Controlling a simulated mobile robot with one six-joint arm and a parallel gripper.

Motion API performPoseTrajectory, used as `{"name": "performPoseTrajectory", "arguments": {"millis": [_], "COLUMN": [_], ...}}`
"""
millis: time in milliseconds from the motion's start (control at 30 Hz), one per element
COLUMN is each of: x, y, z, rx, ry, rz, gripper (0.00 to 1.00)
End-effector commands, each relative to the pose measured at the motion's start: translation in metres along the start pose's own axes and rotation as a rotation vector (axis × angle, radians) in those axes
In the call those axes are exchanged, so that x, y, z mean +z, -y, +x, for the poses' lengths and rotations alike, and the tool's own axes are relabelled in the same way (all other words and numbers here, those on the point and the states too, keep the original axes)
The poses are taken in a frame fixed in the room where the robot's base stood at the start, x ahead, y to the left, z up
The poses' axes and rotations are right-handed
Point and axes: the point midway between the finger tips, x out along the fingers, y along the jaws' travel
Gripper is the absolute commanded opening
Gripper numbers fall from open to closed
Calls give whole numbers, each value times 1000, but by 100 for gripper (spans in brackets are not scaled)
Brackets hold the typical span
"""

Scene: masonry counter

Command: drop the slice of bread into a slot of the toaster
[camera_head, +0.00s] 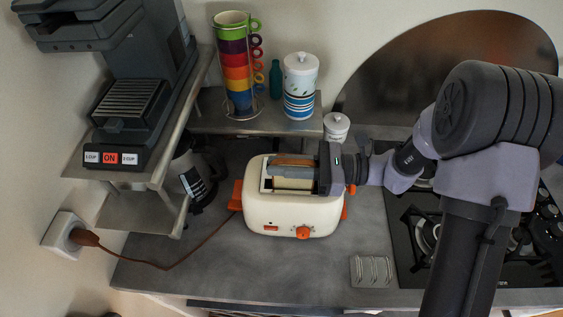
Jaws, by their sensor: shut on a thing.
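The cream toaster (277,222) with orange knob and lever stands on the grey counter, left of my arm. My gripper (290,172) reaches in from the right, directly over the toaster's top. It is shut on the slice of bread (292,183), which shows as a pale strip with a brown edge at the toaster's slots. The gripper fingers cover part of the slice and slots. I cannot tell how deep the slice sits or whether it is inside a slot.
A coffee machine (140,100) stands on a shelf at the left. Stacked coloured cups (235,60) and a striped canister (299,85) stand on a shelf behind the toaster. A gas hob (425,235) lies at the right. A wire rack (371,271) is on the front counter.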

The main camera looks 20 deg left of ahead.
Motion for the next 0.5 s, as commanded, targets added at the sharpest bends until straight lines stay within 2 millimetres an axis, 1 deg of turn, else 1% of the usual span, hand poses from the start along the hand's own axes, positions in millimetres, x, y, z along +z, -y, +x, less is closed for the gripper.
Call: {"name": "performPoseTrajectory", "arguments": {"millis": [267,500], "x": [0,-8], "y": [0,0], "z": [0,0], "rx": [0,0], "ry": [0,0], "rz": [0,0], "gripper": [0,0]}}
